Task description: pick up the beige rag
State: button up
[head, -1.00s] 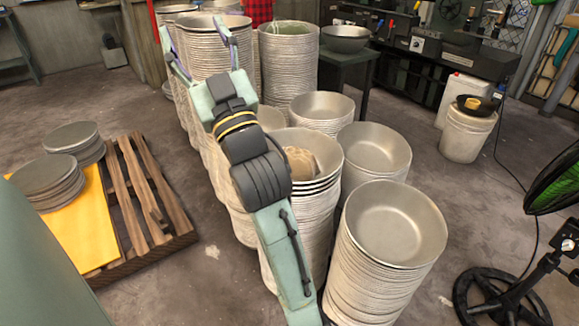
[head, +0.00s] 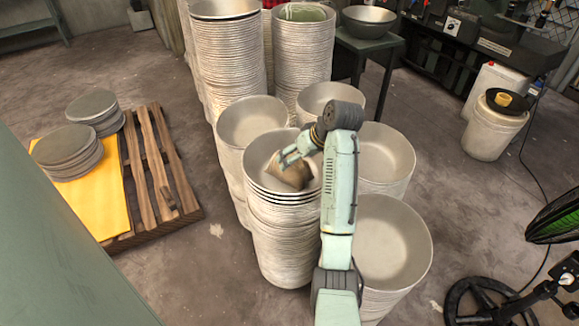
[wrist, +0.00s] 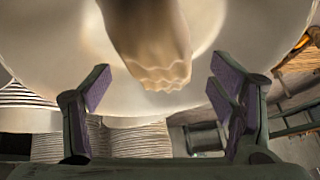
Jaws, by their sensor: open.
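The beige rag (head: 289,175) lies crumpled inside the top bowl (head: 258,163) of a tall stack in the middle. My gripper (head: 286,158) is at the rag's upper edge, reaching into the bowl from the right. In the wrist view the rag (wrist: 150,40) hangs into the picture from the top, roughly between and beyond the fingertips. My gripper (wrist: 162,82) is open there, with purple pads on both sides and nothing held between them. Whether a finger touches the rag I cannot tell. My arm hides the bowl's right side.
Other bowl stacks stand close around: one at the front right (head: 395,245), one behind it (head: 390,155), one at the left (head: 245,120). Taller stacks (head: 228,50) rise at the back. A wooden pallet (head: 150,165) lies at left. A fan (head: 555,220) stands at right.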

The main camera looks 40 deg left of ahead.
jog(key=shift+p+x, duration=1)
jog(key=shift+x, duration=2.05)
jog(key=shift+w+d+f, duration=0.1)
jog(key=shift+d, duration=0.05)
jog(key=shift+c, duration=0.3)
jog(key=c, duration=1.2)
